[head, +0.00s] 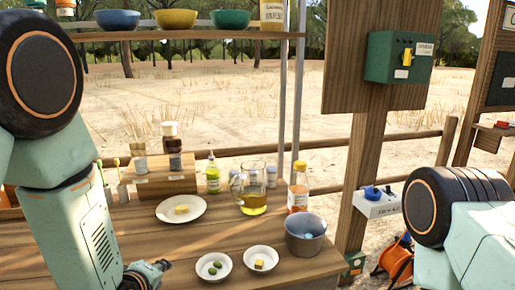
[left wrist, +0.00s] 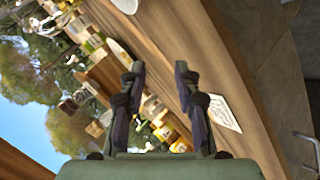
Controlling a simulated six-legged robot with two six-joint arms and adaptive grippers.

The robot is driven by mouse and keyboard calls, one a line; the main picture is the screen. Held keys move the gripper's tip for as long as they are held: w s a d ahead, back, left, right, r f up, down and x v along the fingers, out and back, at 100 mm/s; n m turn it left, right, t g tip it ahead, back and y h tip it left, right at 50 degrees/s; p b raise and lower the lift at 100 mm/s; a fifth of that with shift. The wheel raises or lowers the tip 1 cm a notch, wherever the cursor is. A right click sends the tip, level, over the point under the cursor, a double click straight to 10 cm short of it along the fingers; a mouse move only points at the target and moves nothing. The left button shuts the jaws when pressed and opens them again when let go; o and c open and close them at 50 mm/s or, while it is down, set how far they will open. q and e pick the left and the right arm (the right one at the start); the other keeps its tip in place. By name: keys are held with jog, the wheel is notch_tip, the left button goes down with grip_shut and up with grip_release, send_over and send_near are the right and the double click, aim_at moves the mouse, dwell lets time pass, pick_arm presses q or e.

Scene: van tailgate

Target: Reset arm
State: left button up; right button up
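My left arm comes in from the left, and my left gripper (head: 163,266) is low over the near left part of the wooden table (head: 110,228). In the left wrist view the two fingers of my left gripper (left wrist: 159,68) stand apart with nothing between them, so it is open and empty. My right arm shows only at the right edge of the head view, bent beside the table. My right gripper is outside both views.
On the table are a plate with yellow pieces (head: 181,209), two small bowls (head: 213,267) (head: 261,259), a grey pot (head: 305,236), a glass jug (head: 252,188) and bottles (head: 298,188). A shelf (head: 190,34) with bowls hangs above. A post with a green box (head: 398,57) stands right.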

pick_arm(q)
jog(key=s+f+m+g+b, duration=0.1)
jog(key=s+f+m+g, duration=0.2)
jog(key=s+f, duration=0.4)
jog(key=s+f+m+g+b, duration=0.1)
jog(key=s+f+m+g, duration=0.3)
jog(key=s+f, duration=0.4)
jog(key=s+f+m+g+b, duration=0.1)
jog(key=s+f+m+g, duration=0.2)
jog(key=s, duration=1.5)
notch_tip(320, 180, down, 5)
jog(key=shift+s+a+r+m+g+b, duration=0.1)
jog(key=shift+s+a+m+g+b, duration=0.25)
jog(key=shift+m, duration=0.65)
